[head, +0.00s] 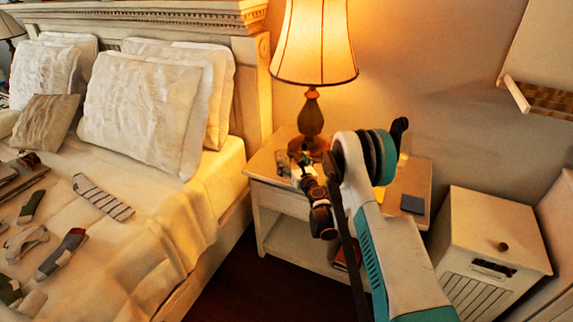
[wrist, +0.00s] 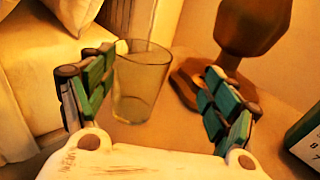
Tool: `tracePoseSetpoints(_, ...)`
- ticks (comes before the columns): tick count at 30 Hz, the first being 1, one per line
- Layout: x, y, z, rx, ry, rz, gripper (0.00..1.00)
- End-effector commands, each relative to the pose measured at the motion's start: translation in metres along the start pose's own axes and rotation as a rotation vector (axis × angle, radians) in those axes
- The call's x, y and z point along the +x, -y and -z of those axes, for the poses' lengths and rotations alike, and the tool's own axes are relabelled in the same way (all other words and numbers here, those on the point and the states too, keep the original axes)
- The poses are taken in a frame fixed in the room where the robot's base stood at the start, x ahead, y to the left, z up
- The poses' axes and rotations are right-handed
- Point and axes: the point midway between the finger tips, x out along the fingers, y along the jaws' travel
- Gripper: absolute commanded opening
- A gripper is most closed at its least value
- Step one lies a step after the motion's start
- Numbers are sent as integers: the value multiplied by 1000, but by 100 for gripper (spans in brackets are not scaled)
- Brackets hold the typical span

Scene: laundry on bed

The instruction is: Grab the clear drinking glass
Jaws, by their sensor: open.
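The clear drinking glass (wrist: 141,88) stands upright on the nightstand top in the wrist view. My gripper (wrist: 160,78) is open, with its green-padded fingers spread to either side of the glass. The glass is nearer the left finger, which overlaps its left edge in the picture; I cannot tell whether they touch. Nothing is held. In the head view my gripper (head: 303,168) is at the left part of the nightstand, and a glassy shape (head: 283,162) shows just left of it, partly hidden.
The lit lamp (head: 311,118) stands behind my gripper; its brown base (wrist: 238,62) is close to the right finger. A dark-framed item with numbers (wrist: 306,135) is at the right. The bed with pillows (head: 150,110) and scattered clothes lies left. A white hamper (head: 490,245) stands right.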

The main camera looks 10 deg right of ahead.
Motion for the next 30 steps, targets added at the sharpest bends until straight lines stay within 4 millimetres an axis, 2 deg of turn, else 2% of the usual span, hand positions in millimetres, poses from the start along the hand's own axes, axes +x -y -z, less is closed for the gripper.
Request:
tracePoseSetpoints(7,17,-1,1,-1,0,0,80)
tracePoseSetpoints(15,53,-5,1,0,0,0,80)
tracePoseSetpoints(25,60,-4,-2,0,0,1,80)
tracePoseSetpoints(26,60,-4,-2,0,0,1,76)
tracePoseSetpoints(30,60,-4,-2,-1,0,1,44)
